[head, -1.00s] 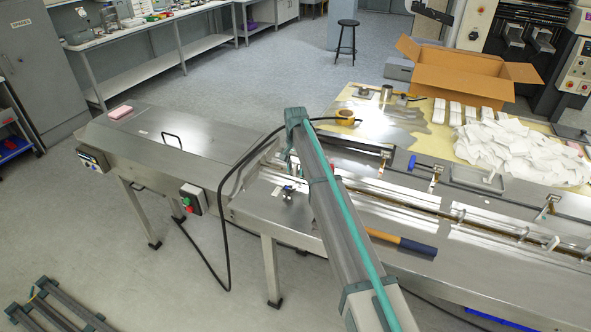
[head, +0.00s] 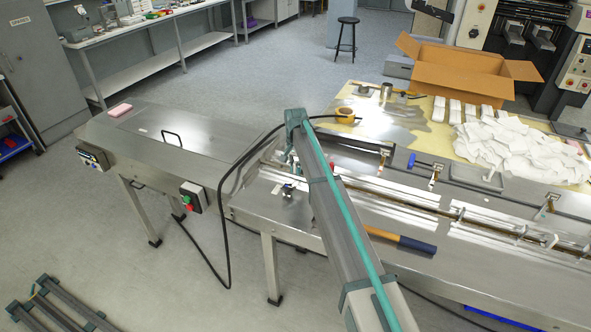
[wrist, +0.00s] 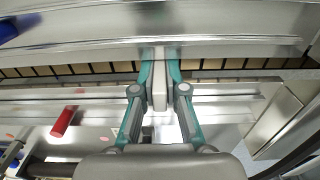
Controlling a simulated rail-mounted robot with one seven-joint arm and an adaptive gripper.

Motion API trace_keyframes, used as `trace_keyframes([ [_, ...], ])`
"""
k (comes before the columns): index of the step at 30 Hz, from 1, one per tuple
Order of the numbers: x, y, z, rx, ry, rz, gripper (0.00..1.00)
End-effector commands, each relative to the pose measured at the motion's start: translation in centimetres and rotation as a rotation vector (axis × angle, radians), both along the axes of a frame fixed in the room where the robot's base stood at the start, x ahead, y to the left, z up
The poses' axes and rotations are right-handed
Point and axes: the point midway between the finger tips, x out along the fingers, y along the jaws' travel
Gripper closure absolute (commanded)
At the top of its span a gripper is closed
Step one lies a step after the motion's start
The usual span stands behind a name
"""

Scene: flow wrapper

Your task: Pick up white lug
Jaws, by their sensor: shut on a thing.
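In the wrist view my gripper (wrist: 160,66) has its two teal fingers closed on a pale, narrow white lug (wrist: 159,94) between them. The lug stands over the slot of the brown chain track (wrist: 90,69). I cannot tell whether its foot touches the chain. In the head view my arm hides most of the gripper and the held lug.
A red-handled item (wrist: 64,121) shows in the wrist view. The left steel cover (head: 150,130) is mostly clear.

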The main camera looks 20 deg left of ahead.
Motion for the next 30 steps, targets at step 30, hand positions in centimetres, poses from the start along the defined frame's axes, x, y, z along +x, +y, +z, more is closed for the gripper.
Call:
trace_keyframes([
  [30,-7.9,-9.6,11.9,0.001,-0.001,0.000,1.00],
])
